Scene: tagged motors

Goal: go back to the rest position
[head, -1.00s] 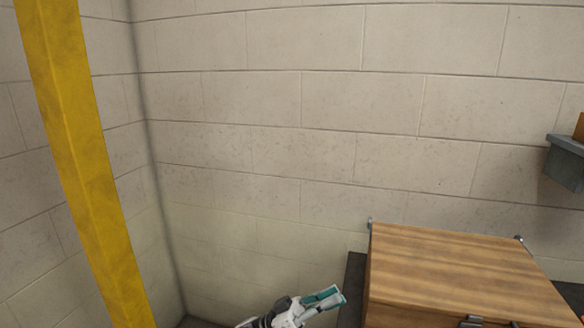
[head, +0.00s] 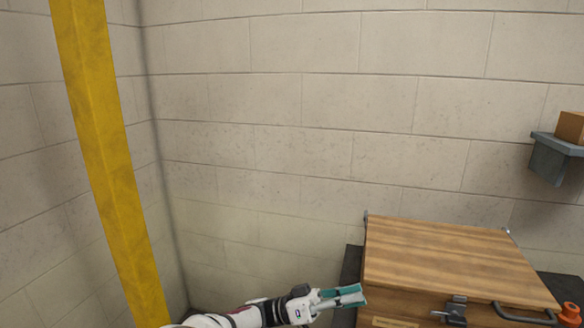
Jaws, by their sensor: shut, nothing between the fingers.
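My gripper (head: 350,296) is at the bottom of the head view, at the end of my white and black arm, with its teal fingers pointing right. The fingers lie close together with nothing between them. They appear just left of the front left part of a wooden chest (head: 450,258); whether they touch it I cannot tell. No motors or tags can be made out.
The wooden chest has a dark latch (head: 456,309) and a handle (head: 525,315) on its front. An orange object (head: 571,315) is at the lower right. A grey wall shelf (head: 550,158) holds a brown box (head: 570,127). A yellow post (head: 105,150) stands at left before the block wall.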

